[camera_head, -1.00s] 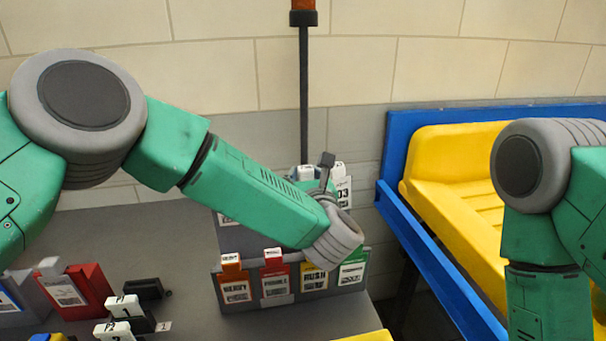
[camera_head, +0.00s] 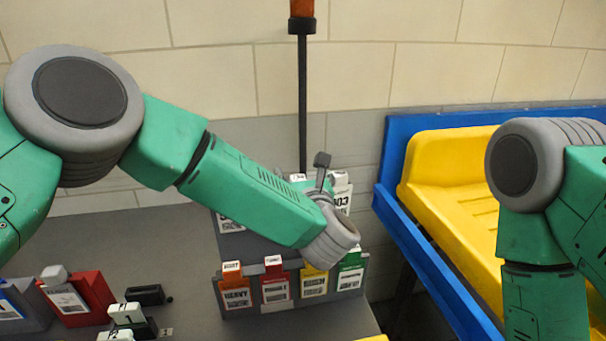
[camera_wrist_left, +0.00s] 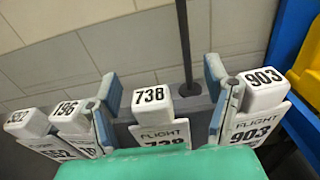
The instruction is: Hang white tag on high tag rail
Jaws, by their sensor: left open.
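White tags with black numbers stand in a row on a grey upper rail. In the left wrist view they are tag 738 (camera_wrist_left: 155,108), tag 903 (camera_wrist_left: 262,95), tag 196 (camera_wrist_left: 72,118) and one at the far left (camera_wrist_left: 28,125). My left gripper (camera_wrist_left: 163,92) is open, with one finger on each side of tag 738 and a visible gap on both sides. The lower part of 738 is hidden by my green gripper body. In the head view my left forearm covers most of the upper rail; tag 903 (camera_head: 342,200) shows beside the wrist. My right gripper is out of view.
A lower rail (camera_head: 245,310) holds orange, red, yellow and green tags. A red bin (camera_head: 95,292) and small white-topped tags (camera_head: 126,313) lie at the left. A dark post (camera_head: 302,100) rises behind the rail. A blue-framed yellow chute (camera_head: 430,200) stands to the right.

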